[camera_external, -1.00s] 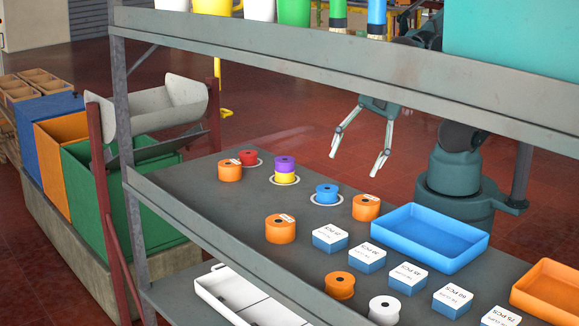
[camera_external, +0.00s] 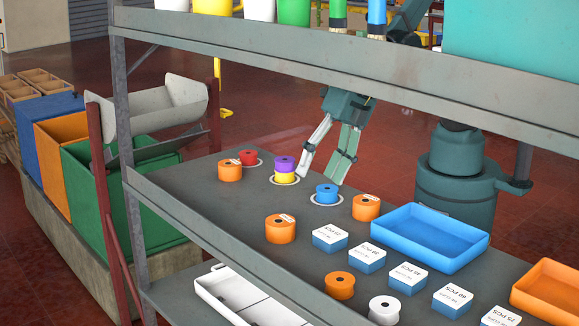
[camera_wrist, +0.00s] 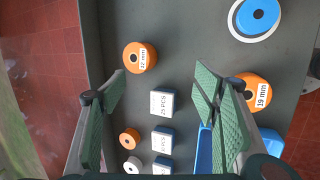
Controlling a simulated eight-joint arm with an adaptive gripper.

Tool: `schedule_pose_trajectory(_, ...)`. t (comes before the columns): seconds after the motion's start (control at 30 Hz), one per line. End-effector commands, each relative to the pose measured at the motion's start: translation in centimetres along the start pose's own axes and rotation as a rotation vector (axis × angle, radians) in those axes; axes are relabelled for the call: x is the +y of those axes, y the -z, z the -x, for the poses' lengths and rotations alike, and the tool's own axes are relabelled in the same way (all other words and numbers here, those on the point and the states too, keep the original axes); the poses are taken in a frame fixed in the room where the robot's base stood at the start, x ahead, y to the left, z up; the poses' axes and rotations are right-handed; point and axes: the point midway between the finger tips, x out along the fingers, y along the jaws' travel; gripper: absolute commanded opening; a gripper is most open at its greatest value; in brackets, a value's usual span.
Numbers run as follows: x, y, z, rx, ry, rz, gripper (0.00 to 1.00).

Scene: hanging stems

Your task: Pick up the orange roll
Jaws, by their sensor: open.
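Several orange rolls stand on the grey shelf (camera_external: 215,205). One is at its front middle (camera_external: 280,229), one right of the blue roll (camera_external: 366,207), one at the far left (camera_external: 230,170), and an orange spool (camera_external: 340,286) is near the front. In the wrist view, an orange roll with a white label (camera_wrist: 139,62) lies ahead between the fingers; another, labelled 19 mm (camera_wrist: 258,90), is partly hidden by the right finger. My gripper (camera_external: 319,182) is open and empty, its fingertips near the blue roll (camera_external: 326,194) and the purple-and-yellow stack (camera_external: 285,171).
A blue tray (camera_external: 430,262) and an orange tray (camera_external: 548,290) stand to the right. Several white-topped blue boxes (camera_external: 330,238) and a white spool (camera_external: 384,310) occupy the front. A red roll (camera_external: 248,158) is at the back. An upper shelf (camera_external: 350,62) hangs overhead.

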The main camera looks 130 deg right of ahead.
Motion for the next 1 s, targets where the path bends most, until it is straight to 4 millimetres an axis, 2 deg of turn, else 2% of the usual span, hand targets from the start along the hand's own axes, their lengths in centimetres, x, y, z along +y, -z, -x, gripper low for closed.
schedule_pose_trajectory(0.03,0.7,0.1,-0.1,-0.006,0.006,0.042,0.6)
schedule_pose_trajectory(0.43,3.8,0.6,-3.1,-0.047,0.064,0.39,0.6)
schedule_pose_trajectory(0.8,5.6,1.2,-6.0,-0.07,0.122,0.671,0.6)
schedule_pose_trajectory(1.0,6.1,1.4,-7.1,-0.074,0.144,0.765,0.6)
